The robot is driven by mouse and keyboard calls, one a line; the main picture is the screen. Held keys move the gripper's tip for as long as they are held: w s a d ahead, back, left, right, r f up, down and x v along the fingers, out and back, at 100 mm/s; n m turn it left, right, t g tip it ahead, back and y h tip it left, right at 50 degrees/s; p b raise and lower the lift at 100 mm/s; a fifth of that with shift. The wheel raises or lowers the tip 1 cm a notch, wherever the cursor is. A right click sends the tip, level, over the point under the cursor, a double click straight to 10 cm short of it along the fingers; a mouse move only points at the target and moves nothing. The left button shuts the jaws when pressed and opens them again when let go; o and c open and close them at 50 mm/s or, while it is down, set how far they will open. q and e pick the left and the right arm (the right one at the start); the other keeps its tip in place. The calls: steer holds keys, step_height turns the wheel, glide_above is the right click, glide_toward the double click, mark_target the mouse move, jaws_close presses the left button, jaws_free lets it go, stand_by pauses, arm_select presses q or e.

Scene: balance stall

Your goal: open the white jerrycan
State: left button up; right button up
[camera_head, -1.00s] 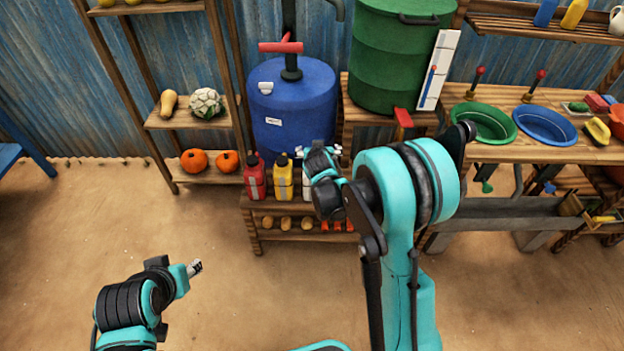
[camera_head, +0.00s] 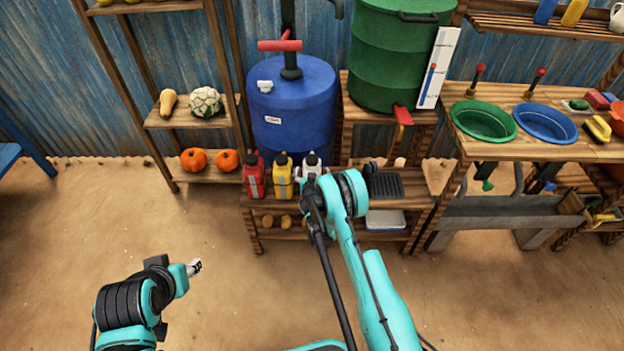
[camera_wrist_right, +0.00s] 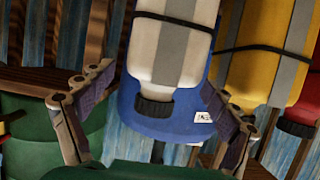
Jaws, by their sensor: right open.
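The white jerrycan (camera_head: 311,166) stands at the right end of a short row on the low wooden bench, in front of the blue barrel. In the right wrist view the white jerrycan (camera_wrist_right: 172,45) shows upside down, with a black cap (camera_wrist_right: 155,108) and a grey stripe. My right gripper (camera_wrist_right: 160,100) is open, one finger on each side of the cap, with visible gaps between fingers and cap. In the head view my right wrist partly hides the jerrycan. My left gripper (camera_head: 194,267) hangs over the bare ground at lower left, too small to read.
A yellow jerrycan (camera_head: 282,177) stands close beside the white one, then a red jerrycan (camera_head: 254,178). The blue barrel (camera_head: 292,105) is behind them. A black ridged tray (camera_head: 400,184) lies to the right on the bench. The sandy ground in front is clear.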

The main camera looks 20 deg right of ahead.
steer(key=b+x, duration=0.1)
steer(key=x, duration=0.2)
steer(key=shift+w+f, duration=0.1)
steer(key=shift+w, duration=0.3)
steer(key=c, duration=1.8)
steer(key=shift+o, duration=0.2)
steer(key=shift+r, duration=0.2)
